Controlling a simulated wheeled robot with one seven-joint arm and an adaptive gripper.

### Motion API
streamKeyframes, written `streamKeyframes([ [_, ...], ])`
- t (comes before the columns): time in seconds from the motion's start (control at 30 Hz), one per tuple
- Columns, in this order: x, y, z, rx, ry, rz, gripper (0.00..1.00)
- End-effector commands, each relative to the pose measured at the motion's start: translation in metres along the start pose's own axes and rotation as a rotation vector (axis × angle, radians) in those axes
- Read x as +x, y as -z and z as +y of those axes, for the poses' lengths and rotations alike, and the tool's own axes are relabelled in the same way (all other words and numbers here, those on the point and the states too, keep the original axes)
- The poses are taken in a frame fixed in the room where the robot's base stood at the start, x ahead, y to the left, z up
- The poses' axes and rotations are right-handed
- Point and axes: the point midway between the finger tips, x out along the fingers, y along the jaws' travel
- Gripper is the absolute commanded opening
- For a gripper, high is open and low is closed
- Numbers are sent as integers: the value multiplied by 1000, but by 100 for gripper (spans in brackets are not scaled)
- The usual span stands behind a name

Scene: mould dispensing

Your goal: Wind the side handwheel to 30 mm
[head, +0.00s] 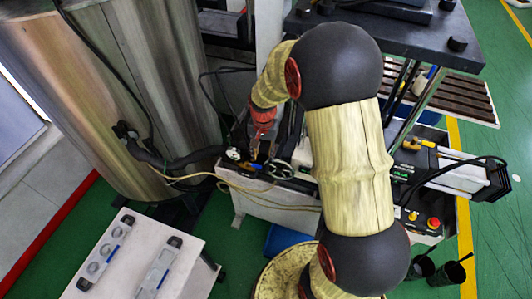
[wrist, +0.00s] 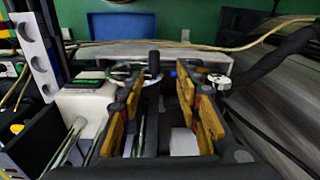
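The side handwheel (head: 279,169) is a small spoked metal wheel at the end of the light-coloured machine bed. In the wrist view its rim (wrist: 121,70) shows edge-on beyond my left finger, and an upright dark handle (wrist: 153,65) stands in the gap between the fingers. My gripper (head: 261,151) points down just left of the wheel in the head view. In the wrist view my gripper (wrist: 160,84) has its two orange-padded fingers apart with nothing clamped between them. I cannot tell whether a finger touches the wheel. A small dark display (wrist: 88,85) sits left of it; its reading is illegible.
A yellowish cable (head: 205,175) and a thick black hose (head: 175,162) run close to the wheel from the left. A large metal cylinder (head: 100,90) stands at left. A white table (head: 140,265) is at front left. A red emergency button (head: 433,223) is at right.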

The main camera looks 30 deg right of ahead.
Motion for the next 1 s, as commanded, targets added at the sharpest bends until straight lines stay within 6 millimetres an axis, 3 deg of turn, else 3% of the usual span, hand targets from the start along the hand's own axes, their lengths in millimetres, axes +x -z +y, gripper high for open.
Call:
streamKeyframes([
  [0.33, 19, 10, 9, 81, -25, -37, 34],
  [0.7, 72, 7, 10, 80, -26, -39, 34],
  [1.0, 92, 7, 10, 80, -24, -35, 34],
])
